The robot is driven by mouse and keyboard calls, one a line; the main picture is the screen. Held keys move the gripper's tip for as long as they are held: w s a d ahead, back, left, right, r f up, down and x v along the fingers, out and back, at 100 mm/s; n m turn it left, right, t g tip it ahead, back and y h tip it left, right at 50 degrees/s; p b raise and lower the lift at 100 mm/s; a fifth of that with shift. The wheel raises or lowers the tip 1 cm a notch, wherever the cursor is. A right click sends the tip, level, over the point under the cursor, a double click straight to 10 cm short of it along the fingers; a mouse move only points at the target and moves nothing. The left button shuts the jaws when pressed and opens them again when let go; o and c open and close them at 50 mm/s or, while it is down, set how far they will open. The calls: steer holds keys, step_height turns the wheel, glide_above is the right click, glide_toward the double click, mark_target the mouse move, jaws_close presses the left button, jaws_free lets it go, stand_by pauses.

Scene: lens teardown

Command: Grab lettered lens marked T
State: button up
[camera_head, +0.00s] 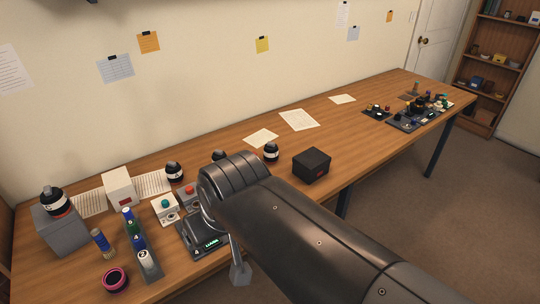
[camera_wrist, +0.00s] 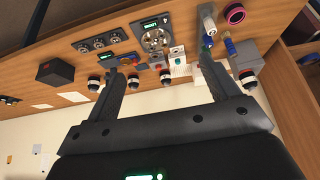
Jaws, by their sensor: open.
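Several black lettered lenses with white bands are in view, but their letters are too small to read, so I cannot tell which is T. In the head view one lens (camera_head: 55,201) sits on a grey block (camera_head: 62,232) at left. Others stand along the table: one lens (camera_head: 174,173), one (camera_head: 219,156) partly hidden by my arm, and one (camera_head: 271,152). The wrist view is upside down and shows lenses (camera_wrist: 93,84), (camera_wrist: 134,83), (camera_wrist: 166,79) and (camera_wrist: 248,79). My gripper (camera_wrist: 165,58) is open and empty above the table. In the head view my arm mostly hides it.
A black box (camera_head: 311,165) stands near the front edge. A white box (camera_head: 119,188), button boxes (camera_head: 165,207), a rack with cylinders (camera_head: 150,262), a pink-rimmed ring (camera_head: 115,280) and a device with a green display (camera_head: 211,243) crowd the left end. The table's middle is mostly clear.

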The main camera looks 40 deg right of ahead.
steer(key=shift+o, duration=0.3)
steer(key=w+d+r, duration=0.2)
steer(key=w+d, duration=0.1)
steer(key=w, duration=0.4)
steer(key=w+d+r, duration=0.3)
steer(key=w, duration=0.5)
steer(key=m+g+h, duration=0.1)
steer(key=m, duration=0.2)
glide_above(272, 143)
steer(key=s, duration=0.3)
step_height(272, 143, down, 20)
steer(key=x, duration=0.5)
steer(key=shift+w+f, duration=0.15)
steer(key=shift+f, duration=0.15)
steer(key=x, duration=0.3)
steer(key=a+x, duration=0.1)
steer(key=x, duration=0.1)
steer(key=shift+s+f, duration=0.2)
steer(key=shift+s, duration=0.05)
steer(key=shift+d+r, duration=0.1)
steer(key=c, duration=1.5)
